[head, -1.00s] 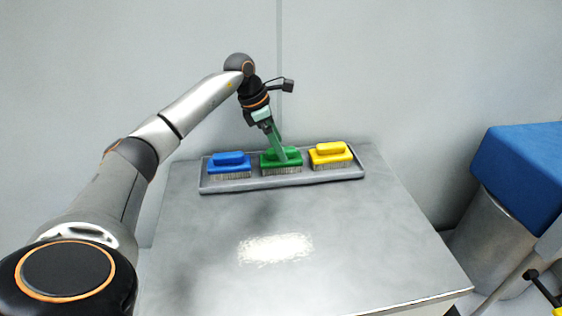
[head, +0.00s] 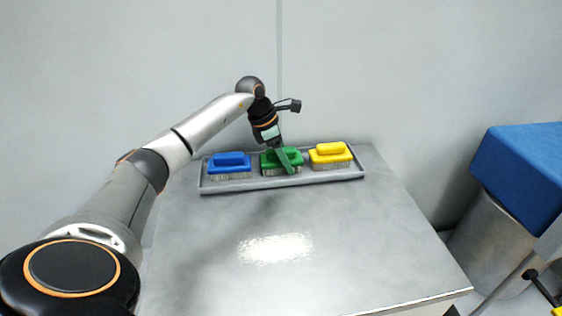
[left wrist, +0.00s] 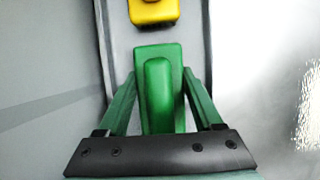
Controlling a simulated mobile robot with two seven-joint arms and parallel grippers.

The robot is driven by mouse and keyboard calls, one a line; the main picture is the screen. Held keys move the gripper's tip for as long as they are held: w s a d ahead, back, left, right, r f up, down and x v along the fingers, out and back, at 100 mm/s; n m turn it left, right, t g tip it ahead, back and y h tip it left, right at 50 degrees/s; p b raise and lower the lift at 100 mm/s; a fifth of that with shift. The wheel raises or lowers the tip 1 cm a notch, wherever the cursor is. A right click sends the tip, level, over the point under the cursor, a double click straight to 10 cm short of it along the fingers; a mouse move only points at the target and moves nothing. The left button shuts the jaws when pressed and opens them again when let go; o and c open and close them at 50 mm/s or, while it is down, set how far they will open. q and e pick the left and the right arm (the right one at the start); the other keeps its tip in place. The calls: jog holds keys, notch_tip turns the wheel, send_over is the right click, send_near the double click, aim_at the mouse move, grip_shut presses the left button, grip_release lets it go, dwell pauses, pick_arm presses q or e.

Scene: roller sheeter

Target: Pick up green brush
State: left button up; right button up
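The green brush (head: 270,163) stands bristles down in the middle of a grey tray (head: 330,178), between a blue brush and a yellow brush. My left gripper (head: 287,166) reaches down over the green brush, with its green fingers at the brush. In the left wrist view the two fingers (left wrist: 157,82) are spread, one on each side of the green brush (left wrist: 158,60). Whether the fingertips touch its sides is hard to tell. My right gripper is not in view.
The blue brush (head: 229,165) stands left in the tray and the yellow brush (head: 330,155) right; the yellow one also shows in the left wrist view (left wrist: 153,11). The metal table (head: 330,225) in front is clear. A wall stands close behind.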

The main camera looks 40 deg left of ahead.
aim_at(286, 149)
pick_arm(q)
jog(key=c, duration=0.9)
jog(key=shift+r, duration=0.15)
jog(key=shift+r, duration=0.25)
notch_tip(286, 149, up, 2)
jog(key=shift+r, duration=0.1)
jog(key=s+d+r, duration=0.1)
jog(key=d+r, duration=0.2)
jog(key=d, duration=0.1)
jog(key=s+d+r, duration=0.1)
jog(key=d+r, duration=0.2)
jog(key=d, duration=0.2)
jog(key=s+d+r+b, duration=0.1)
jog(key=d+r, duration=0.3)
jog(key=shift+s+d, duration=0.25)
jog(key=shift+d, duration=0.05)
